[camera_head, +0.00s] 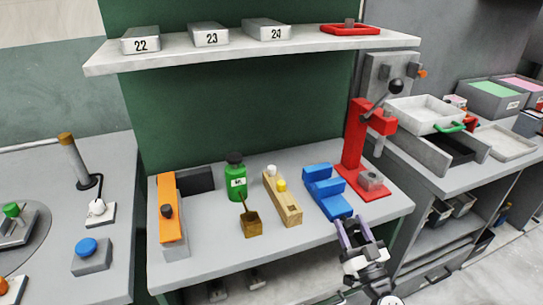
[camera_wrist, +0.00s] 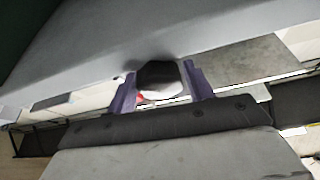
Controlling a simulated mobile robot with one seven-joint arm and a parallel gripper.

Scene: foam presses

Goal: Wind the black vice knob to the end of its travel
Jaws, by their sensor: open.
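The blue vice (camera_head: 323,187) sits on the grey bench, near its front right part. Its black knob (camera_wrist: 158,73) shows in the wrist view as a dark rounded shape with a pale lower part. In the head view I cannot make the knob out at the vice's front end. My gripper (camera_head: 354,232) is at the bench's front edge, just in front of the vice. In the wrist view its two purple fingers (camera_wrist: 160,88) are apart, one on each side of the knob. I cannot tell whether either finger touches it.
A red press (camera_head: 354,148) with a black-balled lever stands right behind the vice. A shelf (camera_head: 200,58) hangs above.

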